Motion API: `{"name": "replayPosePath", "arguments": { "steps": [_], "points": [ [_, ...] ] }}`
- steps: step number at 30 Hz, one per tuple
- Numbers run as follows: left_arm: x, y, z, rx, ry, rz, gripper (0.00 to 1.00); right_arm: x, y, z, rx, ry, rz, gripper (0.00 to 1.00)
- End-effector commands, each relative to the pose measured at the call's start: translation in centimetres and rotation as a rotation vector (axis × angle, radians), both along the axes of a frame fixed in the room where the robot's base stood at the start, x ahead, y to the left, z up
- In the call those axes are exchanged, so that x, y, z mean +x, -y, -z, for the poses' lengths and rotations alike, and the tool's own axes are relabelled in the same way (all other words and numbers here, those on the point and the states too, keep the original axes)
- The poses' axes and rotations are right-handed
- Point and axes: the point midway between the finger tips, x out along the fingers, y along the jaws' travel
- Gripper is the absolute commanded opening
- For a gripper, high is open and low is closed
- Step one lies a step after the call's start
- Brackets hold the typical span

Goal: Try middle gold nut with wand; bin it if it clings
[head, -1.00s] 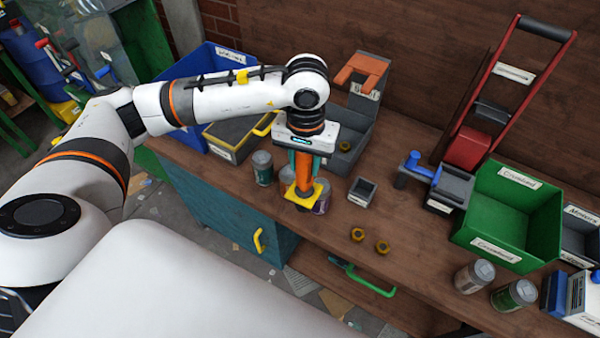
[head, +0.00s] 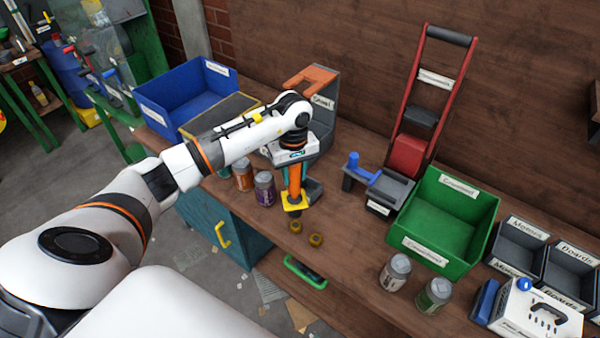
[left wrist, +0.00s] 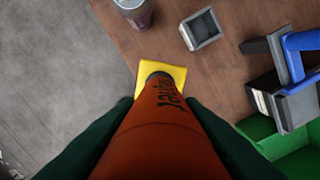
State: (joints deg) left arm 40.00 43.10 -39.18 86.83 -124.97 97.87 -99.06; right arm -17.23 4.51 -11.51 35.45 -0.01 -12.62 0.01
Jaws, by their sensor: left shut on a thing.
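The wand (left wrist: 155,125) fills the middle of the left wrist view, between the dark fingers. Two gold nuts lie on the bench: a nearer-left one (head: 295,226) just below the plate in the picture, and another (head: 316,240) to its right. No nut shows clinging to the plate, but its underside is hidden. My right gripper is out of view.
A small grey box (head: 314,190) stands behind the wand. Cans (head: 264,188) stand to the left, others (head: 395,272) at the front right. A green bin (head: 450,215), a blue-handled grey fixture (head: 377,185) and a red-framed rack (head: 410,150) stand right.

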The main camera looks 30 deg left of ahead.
Motion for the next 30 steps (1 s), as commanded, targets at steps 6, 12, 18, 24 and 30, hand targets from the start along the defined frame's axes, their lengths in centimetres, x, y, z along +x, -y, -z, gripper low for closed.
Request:
{"name": "replayPosePath", "arguments": {
  "steps": [6, 12, 18, 24, 30],
  "points": [
    [0.0, 0.1, 1.7, -0.002, 0.001, 0.003, 0.07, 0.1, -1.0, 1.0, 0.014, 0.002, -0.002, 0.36],
    [0.0, 0.1, 3.6, -0.002, 0.001, 0.002, 0.07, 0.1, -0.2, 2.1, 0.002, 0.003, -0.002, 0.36],
    [0.0, 0.1, 5.1, -0.002, 0.001, 0.004, 0.07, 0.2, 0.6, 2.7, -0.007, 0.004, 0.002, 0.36],
    [0.0, 0.1, 5.3, -0.001, 0.002, 0.004, 0.07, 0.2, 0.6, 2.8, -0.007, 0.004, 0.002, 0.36],
    [0.0, 0.1, 5.3, -0.001, 0.002, 0.004, 0.07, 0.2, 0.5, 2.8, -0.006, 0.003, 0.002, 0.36]
  ]
}}
